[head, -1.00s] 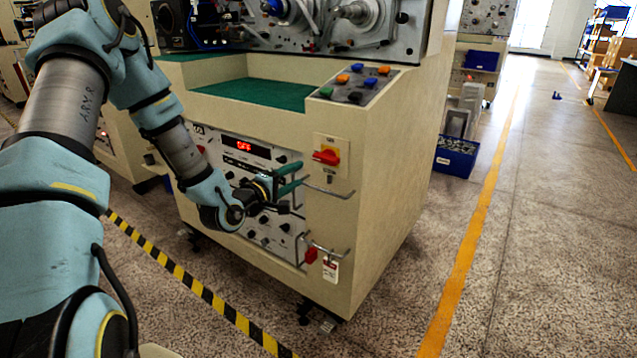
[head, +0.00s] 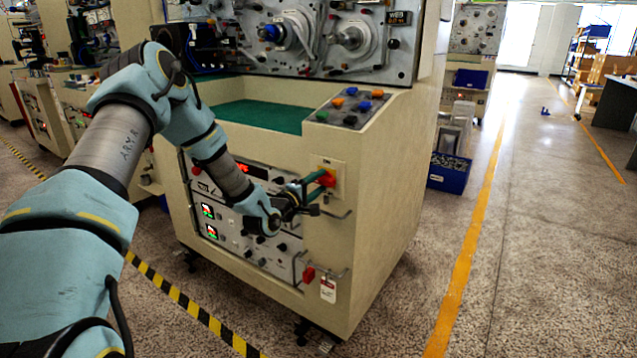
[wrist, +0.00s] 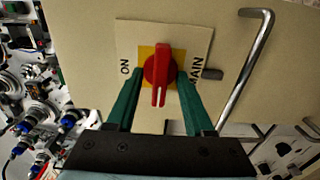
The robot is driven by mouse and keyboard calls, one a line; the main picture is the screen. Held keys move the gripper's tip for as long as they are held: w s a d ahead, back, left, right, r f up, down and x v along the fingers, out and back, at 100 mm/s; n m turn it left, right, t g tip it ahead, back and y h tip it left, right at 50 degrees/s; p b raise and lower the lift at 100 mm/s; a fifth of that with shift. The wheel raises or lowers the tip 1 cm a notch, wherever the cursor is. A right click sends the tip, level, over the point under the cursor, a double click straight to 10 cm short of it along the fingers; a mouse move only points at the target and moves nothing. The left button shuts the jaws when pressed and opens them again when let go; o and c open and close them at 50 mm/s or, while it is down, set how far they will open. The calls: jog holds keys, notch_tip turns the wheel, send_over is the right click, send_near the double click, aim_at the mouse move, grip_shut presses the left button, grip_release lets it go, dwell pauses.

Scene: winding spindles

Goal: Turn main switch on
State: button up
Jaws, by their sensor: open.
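The main switch is a red rotary knob (wrist: 160,72) on a yellow square and a pale plate marked ON and MAIN. Its grip bar points toward the bottom of the wrist view, across from neither label directly: ON is to its left and MAIN to its right. In the head view the switch (head: 327,178) is on the front of the beige machine, partly hidden by my fingers. My gripper (wrist: 160,84) is open, with one green finger on each side of the knob. Contact cannot be told. In the head view my gripper (head: 320,186) is at the switch plate.
A bent metal handle (wrist: 245,70) stands out beside the plate. A second red switch with a tag (head: 309,275) is lower on the machine (head: 375,220). Coloured buttons (head: 350,106) are above. The aisle floor (head: 540,240) at right is clear.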

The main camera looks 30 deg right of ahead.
grip_shut()
dwell(0.5)
